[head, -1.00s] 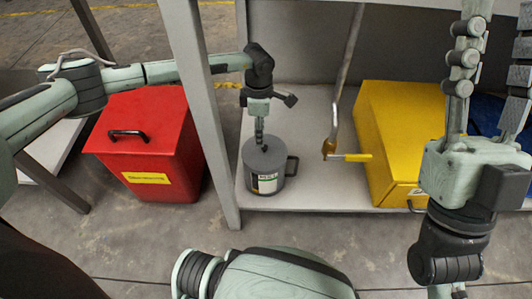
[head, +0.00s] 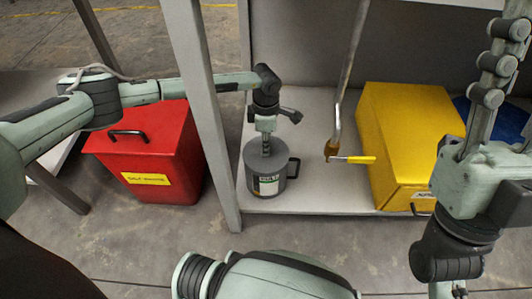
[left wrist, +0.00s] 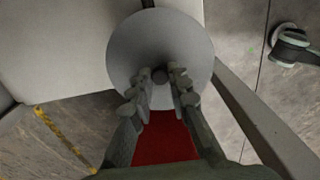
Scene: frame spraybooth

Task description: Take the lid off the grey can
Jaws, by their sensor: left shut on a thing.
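The grey can (head: 268,184) stands upright on the low shelf, with a label on its front and a dark handle on its right side. Its round grey lid (head: 250,156) sits on top; I cannot see a gap under it. My left gripper (head: 266,150) points down from above and is shut on the lid's knob. In the left wrist view the dark knob (left wrist: 160,75) is between the two fingers, over the grey lid (left wrist: 130,50). The can's body is hidden under the lid there.
A red bin (head: 190,150) stands on the floor left of the grey post (head: 195,90). A yellow box (head: 410,135) sits on the shelf (head: 315,190) at the right. A pipe with a yellow-handled valve (head: 350,158) hangs between can and box. Bare shelf lies between them.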

